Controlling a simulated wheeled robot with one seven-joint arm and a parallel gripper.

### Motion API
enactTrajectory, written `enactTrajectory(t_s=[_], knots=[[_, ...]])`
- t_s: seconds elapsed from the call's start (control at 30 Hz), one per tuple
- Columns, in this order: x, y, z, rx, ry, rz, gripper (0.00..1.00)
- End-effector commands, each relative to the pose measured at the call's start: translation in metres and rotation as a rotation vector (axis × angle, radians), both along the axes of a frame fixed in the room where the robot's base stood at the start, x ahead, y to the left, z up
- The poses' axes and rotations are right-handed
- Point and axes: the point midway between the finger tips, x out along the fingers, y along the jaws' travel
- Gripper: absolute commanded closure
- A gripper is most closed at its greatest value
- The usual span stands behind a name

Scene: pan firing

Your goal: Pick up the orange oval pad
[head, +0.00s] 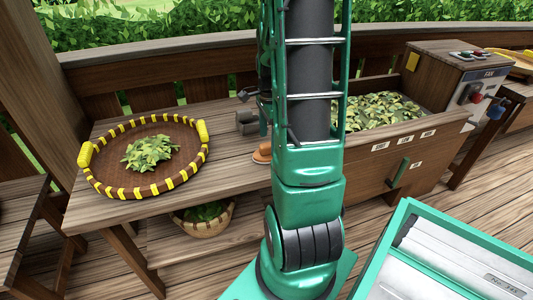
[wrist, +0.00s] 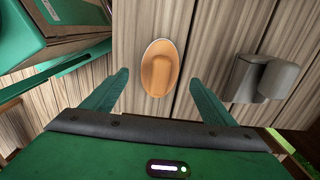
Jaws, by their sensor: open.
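The orange oval pad (wrist: 160,68) lies on the wooden table, with a raised brown-orange grip along its middle. In the wrist view it sits at the upper middle, ahead of and between the fingers of my gripper (wrist: 158,98). My gripper is open and empty, with one green finger on each side. In the head view the pad (head: 262,153) shows only in part, since my arm hides the rest. My gripper is mostly hidden behind my arm in that view.
A grey metal object (wrist: 258,78) stands on the table to the right of the pad in the wrist view. A round tray (head: 93,178) with green leaves is at the left. A wooden bin (head: 380,165) of leaves is at the right. A basket (head: 203,229) sits below the table.

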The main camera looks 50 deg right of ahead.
Motion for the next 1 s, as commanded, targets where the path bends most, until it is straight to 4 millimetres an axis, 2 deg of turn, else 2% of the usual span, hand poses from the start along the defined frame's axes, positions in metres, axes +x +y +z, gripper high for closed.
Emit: enactTrajectory(t_s=[0.1,0.3,0.6,0.87,1.0], knots=[[-0.001,0.000,-0.018,0.003,0.004,-0.001,0.21],[-0.001,0.000,-0.041,0.003,0.003,0.000,0.21],[0.000,-0.001,-0.044,0.001,0.001,0.000,0.21],[0.000,-0.001,-0.044,0.001,0.001,0.000,0.83],[0.000,-0.001,-0.044,0.001,0.001,0.000,0.83]])
